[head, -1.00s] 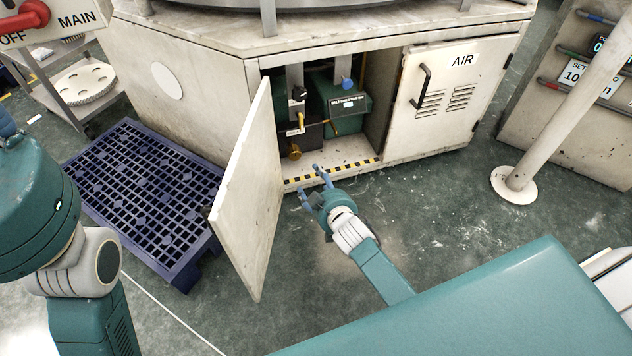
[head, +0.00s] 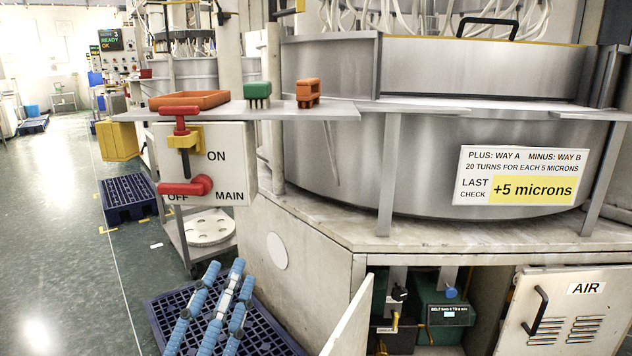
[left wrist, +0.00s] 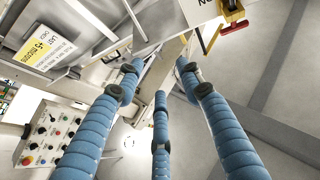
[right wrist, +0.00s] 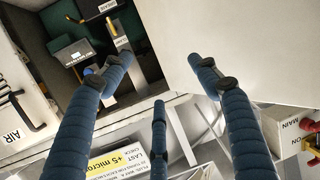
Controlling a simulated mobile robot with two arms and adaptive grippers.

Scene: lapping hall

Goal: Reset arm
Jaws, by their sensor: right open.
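My left gripper (head: 232,274) shows at the bottom left of the head view, its blue segmented fingers pointing up over the purple pallet. It is open, with the fingers apart and nothing between them, also in the left wrist view (left wrist: 158,74). My right gripper (right wrist: 158,66) shows only in the right wrist view. It is open and empty, its fingers in front of the open cabinet and a pale panel. Whether its fingertips touch anything is unclear. The head view does not show the right arm.
The machine's cabinet door (head: 350,322) stands open beside the left gripper. The AIR door (head: 566,312) is closed. A switch box (head: 205,165) with red handles juts out above the left gripper, under a shelf (head: 330,111).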

